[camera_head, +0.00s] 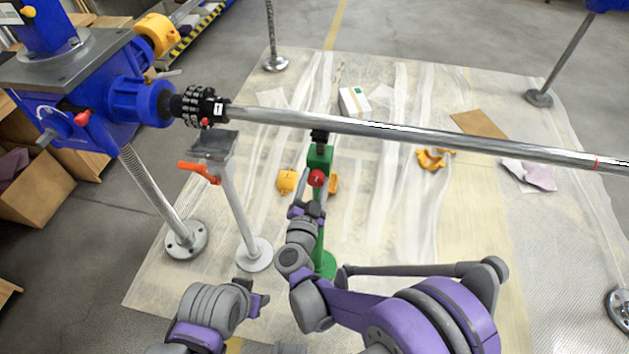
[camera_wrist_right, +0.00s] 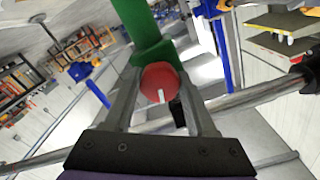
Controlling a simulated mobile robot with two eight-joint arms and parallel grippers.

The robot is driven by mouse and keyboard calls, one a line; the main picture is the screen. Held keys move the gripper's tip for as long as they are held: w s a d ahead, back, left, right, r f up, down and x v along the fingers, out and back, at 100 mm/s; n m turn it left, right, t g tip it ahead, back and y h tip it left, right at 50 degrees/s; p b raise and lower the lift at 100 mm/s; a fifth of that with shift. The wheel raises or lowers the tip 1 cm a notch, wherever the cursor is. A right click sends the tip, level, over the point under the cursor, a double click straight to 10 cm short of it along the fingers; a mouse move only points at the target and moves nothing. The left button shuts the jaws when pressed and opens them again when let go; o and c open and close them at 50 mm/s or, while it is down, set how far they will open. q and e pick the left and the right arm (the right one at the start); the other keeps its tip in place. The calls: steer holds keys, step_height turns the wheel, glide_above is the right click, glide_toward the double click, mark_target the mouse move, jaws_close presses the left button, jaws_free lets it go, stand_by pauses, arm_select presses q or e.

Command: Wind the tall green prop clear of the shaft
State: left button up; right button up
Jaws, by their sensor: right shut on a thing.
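The tall green prop (camera_head: 318,160) stands upright under the long steel shaft (camera_head: 400,132). Its black head (camera_head: 319,136) meets the shaft's lower edge in the head view; I cannot tell touching from a small gap. A red knob (camera_head: 317,178) sits on the prop's side. My right gripper (camera_head: 306,209) is shut on this knob. The wrist view shows the red knob (camera_wrist_right: 160,82) between my two fingers, with the green body (camera_wrist_right: 140,25) beyond. My left gripper (camera_head: 256,295) is low and left of the prop, its fingers apart and empty.
A grey prop (camera_head: 236,200) with an orange handle (camera_head: 199,171) stands left, near the blue gearbox (camera_head: 138,101). Yellow parts (camera_head: 432,158), a white box (camera_head: 354,102) and brown cardboard (camera_head: 478,124) lie on the sheeted floor. The sheeting at right is mostly clear.

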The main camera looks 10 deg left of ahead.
steer(key=o, duration=1.4)
steer(key=shift+s, duration=0.1)
steer(key=s, duration=1)
steer(key=shift+s+p, duration=0.3)
steer(key=shift+p, duration=0.1)
steer(key=shift+r, duration=0.1)
